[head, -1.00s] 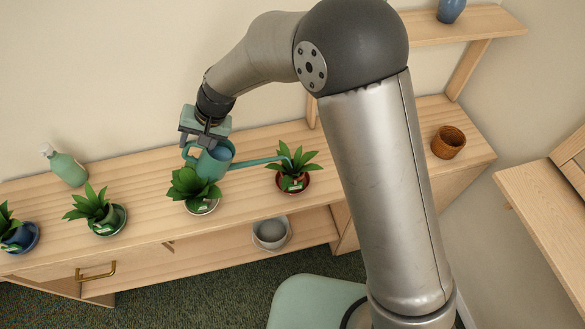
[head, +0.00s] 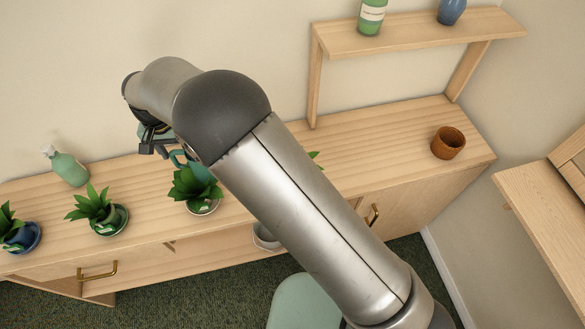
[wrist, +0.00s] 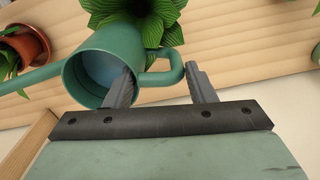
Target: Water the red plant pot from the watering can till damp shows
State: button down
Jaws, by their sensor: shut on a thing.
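The teal watering can (wrist: 113,48) is held by its handle in my gripper (wrist: 163,86), with bluish water inside. Its spout reaches left in the wrist view, its tip out of frame. How far it tilts, I cannot tell. In the head view my arm hides most of the can (head: 179,159), and my gripper (head: 152,146) shows partly at its left. The red plant pot (wrist: 28,43) stands at the wrist view's left edge. In the head view my arm covers it except for a leaf tip (head: 315,155). I cannot see whether its soil is damp.
A plant in a pale pot (head: 203,207) stands close below the can. A green-potted plant (head: 108,220), a blue-potted plant (head: 22,237) and a spray bottle (head: 66,166) are to the left. A brown cup (head: 447,143) is at the right end. A raised shelf (head: 415,33) stands behind.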

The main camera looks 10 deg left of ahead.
jog(key=shift+d+r, duration=0.25)
jog(key=shift+r, duration=0.05)
jog(key=shift+a+r, duration=0.15)
jog(key=shift+r, duration=2.3)
